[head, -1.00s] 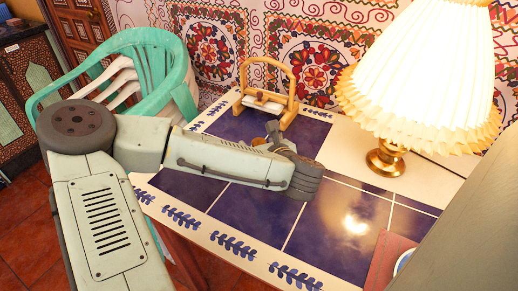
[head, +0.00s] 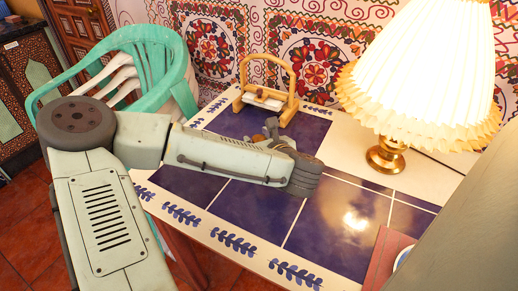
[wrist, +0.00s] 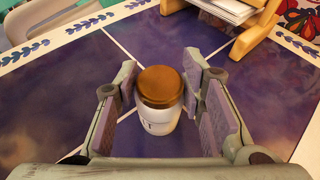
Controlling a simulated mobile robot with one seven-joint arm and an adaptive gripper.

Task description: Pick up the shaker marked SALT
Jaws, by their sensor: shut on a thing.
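The shaker (wrist: 160,98) has a copper-brown cap and a white body, and stands upright in the wrist view. Dark lettering shows on its near side, partly cut off; a final T seems readable. In the head view my gripper (head: 271,128) is over the far part of the tiled table, and my own arm and fingers mostly hide the shaker. I cannot tell whether its base touches the tiles.
A wooden napkin holder (head: 291,100) stands on the table (head: 235,205) just behind my gripper. A lit lamp with a brass base (head: 387,155) stands to the right. A green plastic chair (head: 150,50) is at the left.

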